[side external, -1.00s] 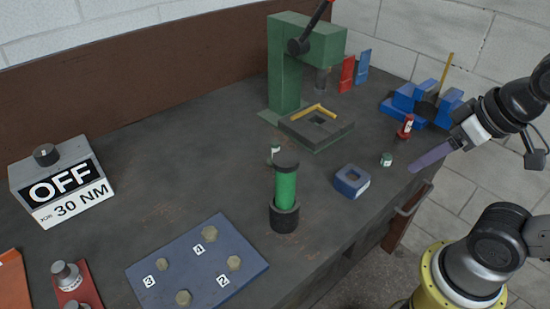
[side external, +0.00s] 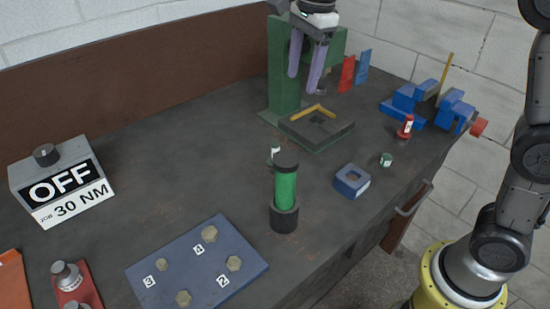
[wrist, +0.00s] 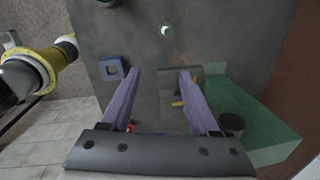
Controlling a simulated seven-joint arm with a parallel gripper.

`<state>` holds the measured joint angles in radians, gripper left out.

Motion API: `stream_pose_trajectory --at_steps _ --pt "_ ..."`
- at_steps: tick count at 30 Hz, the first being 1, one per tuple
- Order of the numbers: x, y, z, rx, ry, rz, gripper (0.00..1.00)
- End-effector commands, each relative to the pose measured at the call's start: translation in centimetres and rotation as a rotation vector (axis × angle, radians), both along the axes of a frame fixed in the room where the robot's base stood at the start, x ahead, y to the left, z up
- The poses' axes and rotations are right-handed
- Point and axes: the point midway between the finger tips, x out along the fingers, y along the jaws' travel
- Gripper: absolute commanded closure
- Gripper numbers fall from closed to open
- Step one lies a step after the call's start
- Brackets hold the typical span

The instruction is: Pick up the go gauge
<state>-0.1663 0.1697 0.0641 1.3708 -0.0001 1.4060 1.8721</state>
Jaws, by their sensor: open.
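My gripper (side external: 303,84) is open and empty, with its two purple fingers pointing down, high in front of the green press. Its fingers also show in the wrist view (wrist: 160,72). A small green piece with a white label (side external: 275,151) stands on the bench, partly hidden behind the tall green cylinder; it looks like the go gauge, though I cannot read its label. The small pale and green piece (wrist: 166,31) in the wrist view seems to be the same one, beyond the fingertips. A similar red piece with a white label (side external: 406,127) stands farther right.
The tall green cylinder (side external: 286,187) stands in a black base. The press (side external: 284,85) has a grey fixture (side external: 333,133) before it. A blue block (side external: 351,182), a small green pot (side external: 386,160) and blue V-blocks (side external: 403,97) lie rightward. The bench's left-middle is clear.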

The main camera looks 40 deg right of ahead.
Motion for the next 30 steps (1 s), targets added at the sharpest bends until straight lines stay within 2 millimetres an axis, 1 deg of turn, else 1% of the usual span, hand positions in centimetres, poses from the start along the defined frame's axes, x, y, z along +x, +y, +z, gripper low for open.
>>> stream_pose_trajectory --at_steps 1,3,6,9,14,21,24,30 --pt "1.5 0.9 -1.4 -0.004 0.028 0.008 0.38" --pt "3.0 1.8 -3.0 -0.010 0.054 0.022 0.38" --pt "4.1 2.7 -5.1 -0.017 0.091 0.039 0.38" --pt "4.2 3.2 -6.7 -0.024 0.122 0.048 0.38" --pt "4.2 3.5 -8.5 -0.026 0.134 0.056 0.38" --pt "4.1 3.4 -13.0 -0.026 0.134 0.055 0.38" --pt "4.2 3.4 -14.4 -0.026 0.133 0.055 0.38" --pt "4.2 3.3 -15.7 -0.026 0.129 0.055 0.38"
